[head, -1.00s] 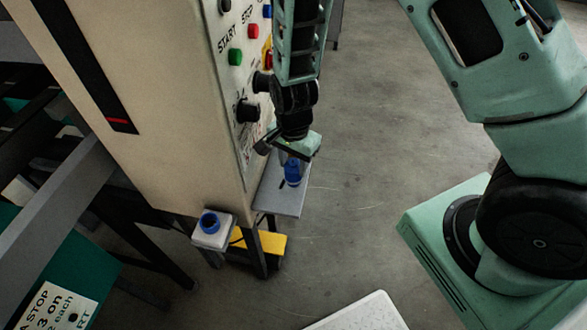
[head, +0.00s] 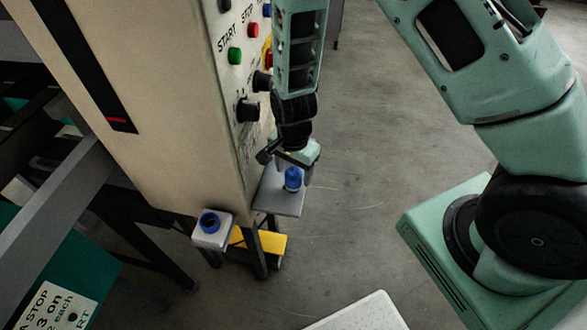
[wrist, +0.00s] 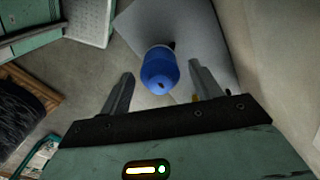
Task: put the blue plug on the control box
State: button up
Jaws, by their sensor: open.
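The blue plug (head: 293,180) stands upright on a grey shelf (head: 272,204) at the lower side of the tall beige control box (head: 165,120). In the wrist view the plug (wrist: 159,72) shows at and beyond the gap between the fingertips, with the grey shelf (wrist: 205,45) behind it. My gripper (head: 294,158) is open just above and behind the plug in the head view. In the wrist view clear space shows between the plug and both fingers of my gripper (wrist: 161,72).
A pale block with a blue-rimmed round opening (head: 210,223) stands near the box's lower corner. A yellow part (head: 262,240) lies below the shelf. Buttons and black knobs (head: 248,109) stick out beside my arm. Open floor (head: 390,170) lies to the right.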

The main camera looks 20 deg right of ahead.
notch_tip(320, 180, up, 12)
jog(key=shift+r, duration=0.15)
dwell(0.3)
dwell(0.4)
jog(key=s+d+r+n+t, duration=0.3)
jog(key=s+d+r+n, duration=0.3)
jog(key=d+r+n, duration=0.6)
jog(key=s+a+r+n+g, duration=0.1)
jog(key=s+a+n+g, duration=0.2)
jog(key=s+a+n, duration=0.4)
jog(key=s+a, duration=0.6)
jog(key=a, duration=0.4)
jog(key=shift+s+a+y, duration=0.15)
jog(key=shift+a+y, duration=0.15)
jog(key=shift+a, duration=0.1)
